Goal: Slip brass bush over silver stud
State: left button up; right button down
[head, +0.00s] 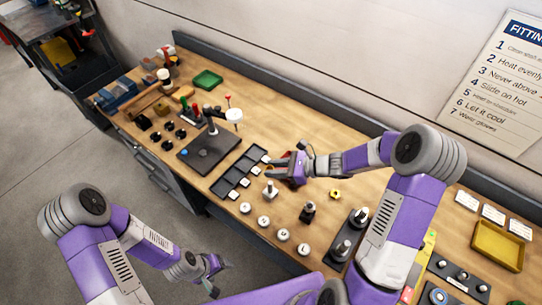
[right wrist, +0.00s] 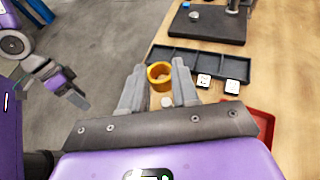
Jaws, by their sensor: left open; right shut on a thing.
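My right gripper (head: 275,165) reaches in from the right, over the bench beside the dark compartment tray. It is shut on the brass bush (right wrist: 160,76), a gold ring held between the fingertips in the right wrist view. The bush is hard to make out in the head view. A small pale round top (right wrist: 167,101) shows just below the bush in the wrist view; I cannot tell whether it is the silver stud. In the head view a pale block with a silver stud (head: 270,189) stands just below the gripper. My left gripper (head: 212,278) is open and empty, off the bench's front edge.
Several white discs, a dark block with a stud (head: 308,211) and a yellow nut (head: 335,194) stand nearby. A red tray (right wrist: 262,118) lies close under my right gripper.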

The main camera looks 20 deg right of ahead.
jog(key=shift+s+f+b, duration=0.15)
jog(key=shift+f+b, duration=0.9)
jog(key=shift+f, duration=0.3)
jog(key=shift+s+f+b, duration=0.1)
jog(key=shift+f+b, duration=0.95)
jog(key=shift+f, duration=0.3)
jog(key=shift+f+b, duration=0.65)
jog(key=shift+b, duration=0.05)
dwell(0.4)
jog(key=shift+c, duration=1.8)
grip_release()
